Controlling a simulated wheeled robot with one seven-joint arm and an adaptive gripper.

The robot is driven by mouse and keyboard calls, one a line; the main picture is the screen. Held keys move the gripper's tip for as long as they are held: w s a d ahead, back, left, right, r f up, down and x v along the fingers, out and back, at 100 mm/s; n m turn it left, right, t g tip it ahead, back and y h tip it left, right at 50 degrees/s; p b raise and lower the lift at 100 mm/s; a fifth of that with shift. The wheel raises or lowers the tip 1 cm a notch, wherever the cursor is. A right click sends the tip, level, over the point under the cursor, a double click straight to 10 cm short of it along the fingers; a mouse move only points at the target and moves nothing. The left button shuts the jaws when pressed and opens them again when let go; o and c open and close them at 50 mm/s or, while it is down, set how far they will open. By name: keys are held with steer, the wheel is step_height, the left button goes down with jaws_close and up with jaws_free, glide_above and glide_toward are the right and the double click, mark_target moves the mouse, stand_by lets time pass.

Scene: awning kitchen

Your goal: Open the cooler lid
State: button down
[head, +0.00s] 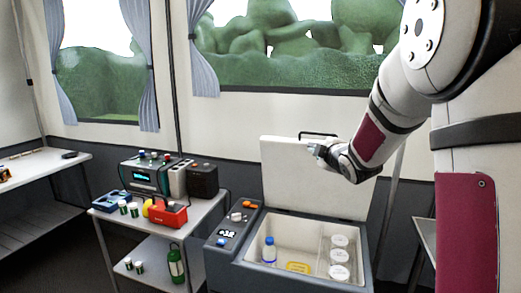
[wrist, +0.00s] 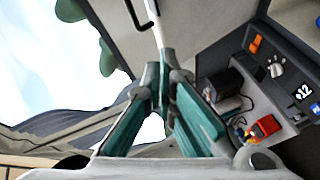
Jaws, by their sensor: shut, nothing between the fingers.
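The cooler (head: 297,285) stands in the lower middle of the head view. Its white lid (head: 285,180) is raised and stands roughly upright at the back, with a dark handle (head: 318,135) on its top edge. The inside is exposed. My gripper (head: 313,149) is in front of the upper right part of the lid; whether it touches the lid I cannot tell. In the wrist view my gripper (wrist: 163,75) has its fingertips together with nothing seen between them. The cooler's control panel (wrist: 285,75) shows at the right of the wrist view.
Inside the cooler are a blue-capped bottle (head: 269,250), a yellow item (head: 298,267) and several white-lidded containers (head: 339,256). A cart (head: 207,218) at left holds a radio (head: 144,176), a red box (head: 168,215) and cans. A green bottle (head: 176,264) stands on its lower shelf.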

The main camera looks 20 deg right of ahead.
steer(key=w+d+f+n+t+y, duration=0.2)
steer(key=w+f+n, duration=0.1)
steer(key=w+n, duration=0.1)
steer(key=n+t+y+b, duration=0.2)
steer(key=n+y, duration=0.3)
steer(key=n, duration=0.1)
glide_toward(295, 147)
steer(key=w+a+r, duration=0.3)
steer(key=w+a, duration=0.1)
steer(key=a, duration=0.1)
steer(key=shift+w+d, duration=0.5)
steer(key=shift+w, duration=0.35)
steer(key=shift+r, duration=0.1)
